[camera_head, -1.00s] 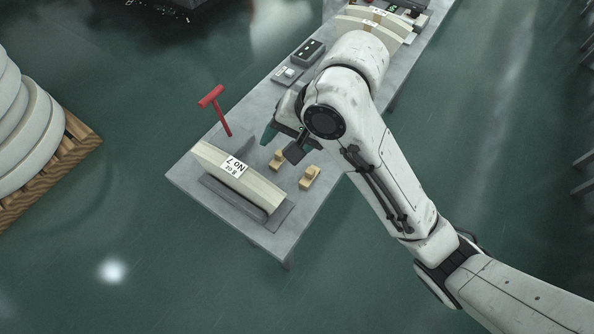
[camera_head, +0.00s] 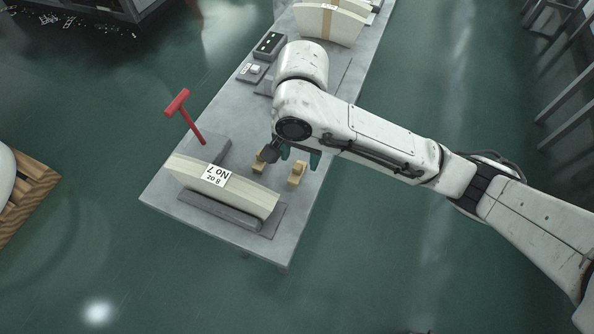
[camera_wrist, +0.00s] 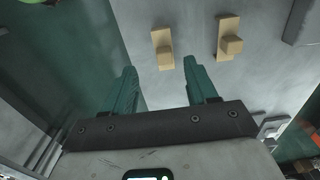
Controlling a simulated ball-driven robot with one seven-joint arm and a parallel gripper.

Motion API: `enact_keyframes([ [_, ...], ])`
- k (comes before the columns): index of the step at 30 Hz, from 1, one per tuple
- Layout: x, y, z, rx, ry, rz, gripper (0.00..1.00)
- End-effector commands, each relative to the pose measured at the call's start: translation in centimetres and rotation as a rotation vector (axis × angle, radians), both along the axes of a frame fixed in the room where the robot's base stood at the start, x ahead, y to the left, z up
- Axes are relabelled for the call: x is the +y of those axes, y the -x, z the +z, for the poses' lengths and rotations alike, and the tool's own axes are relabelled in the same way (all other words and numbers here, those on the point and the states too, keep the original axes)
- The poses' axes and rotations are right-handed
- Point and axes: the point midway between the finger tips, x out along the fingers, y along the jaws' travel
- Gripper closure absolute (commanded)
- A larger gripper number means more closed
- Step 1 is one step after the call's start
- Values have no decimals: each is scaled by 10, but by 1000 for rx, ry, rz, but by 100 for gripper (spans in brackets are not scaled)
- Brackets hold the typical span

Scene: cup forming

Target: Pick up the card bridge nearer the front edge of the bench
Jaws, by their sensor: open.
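Two small tan card bridges, each with a raised block, sit on the grey bench (camera_head: 165,190). One bridge (camera_head: 297,174) lies close to the bench's right long edge in the head view; it shows on the left in the wrist view (camera_wrist: 162,48). The other bridge (camera_head: 258,164) lies farther in, and shows at the right in the wrist view (camera_wrist: 228,38). My gripper (camera_head: 300,156) has its teal fingers open and empty above the bench. In the wrist view, the fingertips (camera_wrist: 161,67) point toward the edge-side bridge, which appears just beyond the gap between them. Their height above it is unclear.
A pale curved block (camera_head: 240,193) labelled "No 7" stands on a grey base near the bridges. A red T-shaped tool (camera_head: 185,116) stands behind it. A black box (camera_head: 270,44) and more pale curved pieces (camera_head: 330,25) are farther up the bench.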

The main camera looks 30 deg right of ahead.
Motion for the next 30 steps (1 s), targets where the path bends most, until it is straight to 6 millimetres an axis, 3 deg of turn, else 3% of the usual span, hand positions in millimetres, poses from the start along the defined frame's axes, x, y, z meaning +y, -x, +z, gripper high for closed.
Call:
enact_keyframes([
  [12, 2, -5, -48, 0, 2, 0, 43],
  [21, 3, -5, -52, -1, 0, 1, 43],
  [30, 3, -5, -52, -1, 0, 1, 71],
])
